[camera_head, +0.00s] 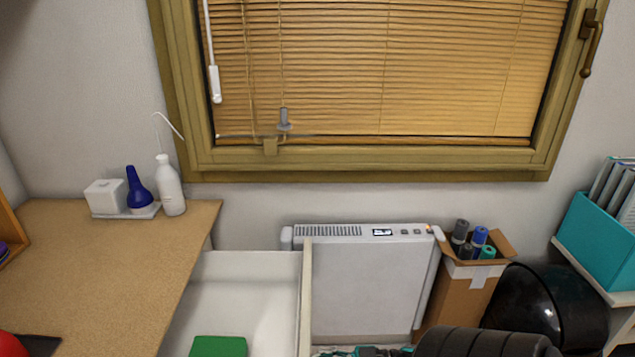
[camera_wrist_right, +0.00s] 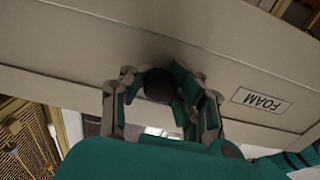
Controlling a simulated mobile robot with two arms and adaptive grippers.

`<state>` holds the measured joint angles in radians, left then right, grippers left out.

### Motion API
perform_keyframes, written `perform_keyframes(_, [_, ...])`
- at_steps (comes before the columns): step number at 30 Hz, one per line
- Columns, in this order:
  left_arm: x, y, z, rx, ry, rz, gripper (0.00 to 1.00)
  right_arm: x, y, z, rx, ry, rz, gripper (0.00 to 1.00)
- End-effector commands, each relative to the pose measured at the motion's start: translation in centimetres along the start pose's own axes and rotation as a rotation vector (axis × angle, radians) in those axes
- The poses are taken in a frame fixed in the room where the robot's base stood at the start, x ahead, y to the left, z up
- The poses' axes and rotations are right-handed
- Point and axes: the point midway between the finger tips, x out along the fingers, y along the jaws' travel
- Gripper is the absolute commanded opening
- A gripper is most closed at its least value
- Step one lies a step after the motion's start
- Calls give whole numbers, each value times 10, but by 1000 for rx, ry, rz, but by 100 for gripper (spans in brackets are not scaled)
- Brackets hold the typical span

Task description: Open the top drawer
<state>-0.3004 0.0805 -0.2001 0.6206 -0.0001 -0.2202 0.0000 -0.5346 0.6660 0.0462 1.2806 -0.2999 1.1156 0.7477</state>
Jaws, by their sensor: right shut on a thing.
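The top drawer (camera_head: 240,272) stands pulled out beside the desk in the head view, its white inside showing. A green block (camera_head: 218,346) lies in it, cut off by the lower edge. In the right wrist view, the pale drawer front (camera_wrist_right: 120,50) carries a label reading FOAM (camera_wrist_right: 262,101), seen upside down. My right gripper (camera_wrist_right: 160,92) is shut on the dark round knob (camera_wrist_right: 159,84) of this front, with fingers on both sides of it. My left gripper is in neither view.
The desk (camera_head: 110,260) holds a white bottle (camera_head: 170,190), a blue bottle (camera_head: 138,190) and a white box (camera_head: 105,196). A white heater (camera_head: 365,285) stands under the window. A cardboard box (camera_head: 460,290) of rolls and a black round bin (camera_head: 550,300) stand to the right.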

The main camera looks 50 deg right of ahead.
Motion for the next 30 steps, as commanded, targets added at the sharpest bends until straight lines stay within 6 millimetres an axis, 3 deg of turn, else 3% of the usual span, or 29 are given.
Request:
perform_keyframes(1, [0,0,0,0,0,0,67,0,-1,1,0,-1,-4,0])
perform_keyframes(2, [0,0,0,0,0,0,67,0,-1,1,0,-1,-4,22])
perform_keyframes(9, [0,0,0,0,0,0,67,0,-1,0,0,-1,-2,52])
perform_keyframes(20, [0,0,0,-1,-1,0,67,-7,0,1,1,-4,0,52])
perform_keyframes(30, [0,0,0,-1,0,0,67,-74,0,1,2,-6,1,52])
